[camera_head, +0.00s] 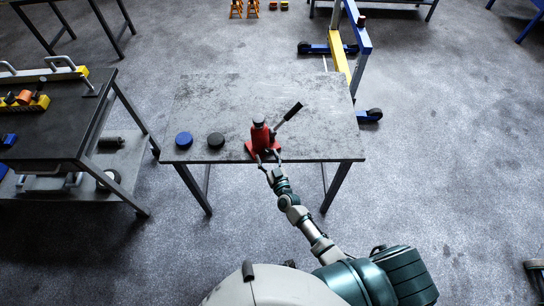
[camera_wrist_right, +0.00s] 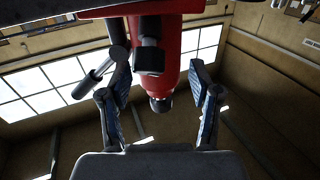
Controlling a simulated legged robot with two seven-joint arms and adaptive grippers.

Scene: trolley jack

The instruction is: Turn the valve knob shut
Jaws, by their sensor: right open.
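A red jack (camera_head: 261,138) stands upright near the front edge of the grey table (camera_head: 315,120). Its black handle (camera_head: 288,116) slants up to the right. My right gripper (camera_head: 268,159) is at the front of the jack's base, low over the table edge. In the right wrist view the gripper (camera_wrist_right: 160,78) is open, one finger on each side of the picture. The red jack body (camera_wrist_right: 172,50) shows between and beyond the fingers. A dark blocky stub (camera_wrist_right: 149,60), possibly the valve knob, projects between the fingertips; contact is unclear. My left gripper is out of view.
A blue round piece (camera_head: 184,140) and a black one (camera_head: 216,140) lie on the table left of the jack. A dark workbench (camera_head: 70,125) with tools stands at the left. A blue and yellow hoist (camera_head: 350,45) stands behind. The table's right part is clear.

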